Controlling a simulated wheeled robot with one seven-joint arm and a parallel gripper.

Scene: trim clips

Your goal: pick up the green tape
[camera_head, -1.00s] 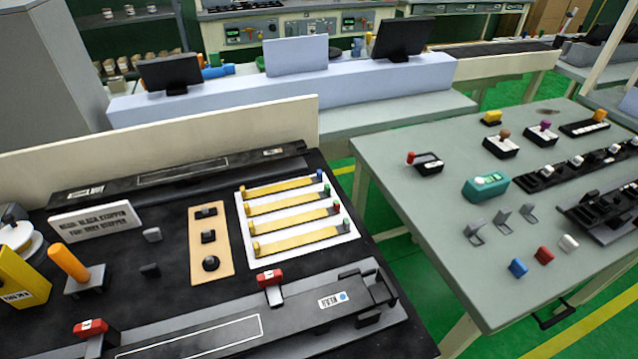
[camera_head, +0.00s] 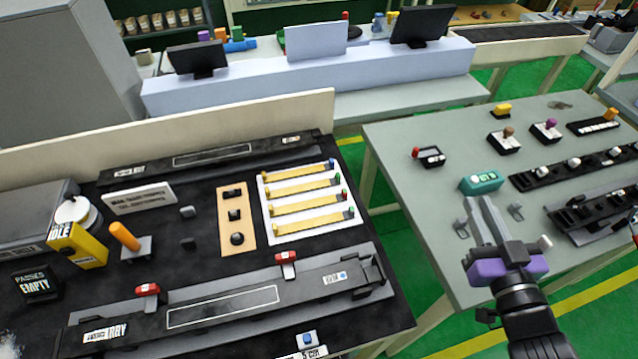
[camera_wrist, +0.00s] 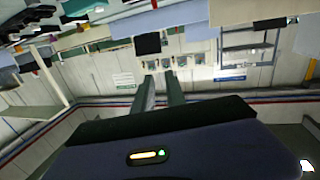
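A teal-green boxy item (camera_head: 482,181) with a pale label or display on top lies on the grey-green right table (camera_head: 415,170); it looks like the green tape, though I cannot read the label. My gripper (camera_head: 480,201) points up and away in the head view, with its fingertips appearing just below the green item in the picture. I cannot tell the distance between them. In the wrist view, the two fingers of my gripper (camera_wrist: 161,88) stand apart with an empty gap between them. The green item is not recognisable in the wrist view.
A black workbench (camera_head: 200,255) with yellow strips stands at left. A green-floored gap separates the two tables.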

